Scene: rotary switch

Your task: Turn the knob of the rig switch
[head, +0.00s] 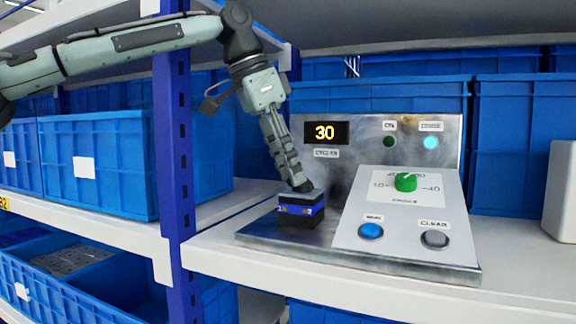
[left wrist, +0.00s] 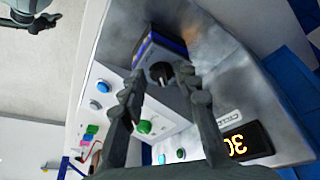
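A small dark block with a blue label band (head: 300,209) stands on the left of the metal rig plate (head: 262,238). In the left wrist view the block (left wrist: 149,50) carries a round black knob (left wrist: 160,73) with a pale mark. My left gripper (head: 303,187) points down at the top of this block. In the left wrist view its fingers (left wrist: 160,77) are apart, one on each side of the black knob; I cannot tell whether they touch it. A green knob (head: 405,182) sits on the sloped white panel (head: 350,215), to the right.
The rig's back plate has an orange display reading 30 (head: 325,133), a dark green lamp (head: 389,141) and a lit cyan lamp (head: 430,142). Blue (head: 371,231) and grey (head: 435,239) buttons sit below the green knob. A blue shelf post (head: 174,150) stands left; blue bins (head: 375,100) stand behind.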

